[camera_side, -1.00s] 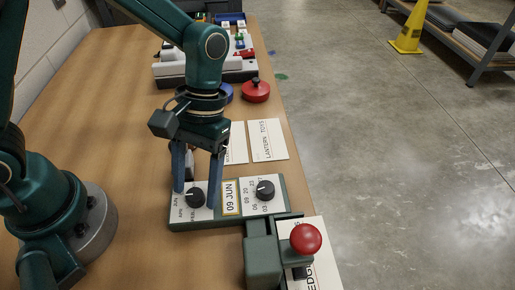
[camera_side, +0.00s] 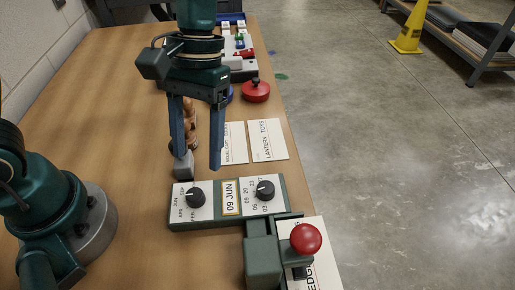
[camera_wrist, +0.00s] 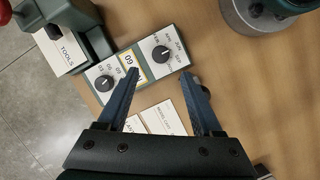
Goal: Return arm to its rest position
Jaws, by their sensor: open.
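My gripper (camera_side: 199,168) is open and empty above the table, behind the date stamp unit. Its blue fingers are spread apart and point down. The date unit (camera_side: 219,219) has two black knobs, the left knob (camera_side: 195,197) and the right knob (camera_side: 265,190), with a window between them reading 09 JUN. The fingers are clear of both knobs. In the wrist view, my gripper (camera_wrist: 160,82) has its fingers apart, with the date unit (camera_wrist: 122,61) beyond their tips.
A red-knobbed press (camera_side: 304,240) stands at the front right. Two cards, one reading LANTERN TOYS (camera_side: 267,141), lie behind the unit. A red lidded pot (camera_side: 256,91) and a white tray (camera_side: 245,72) are farther back. A brown turned object (camera_side: 190,122) is partly hidden by my fingers.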

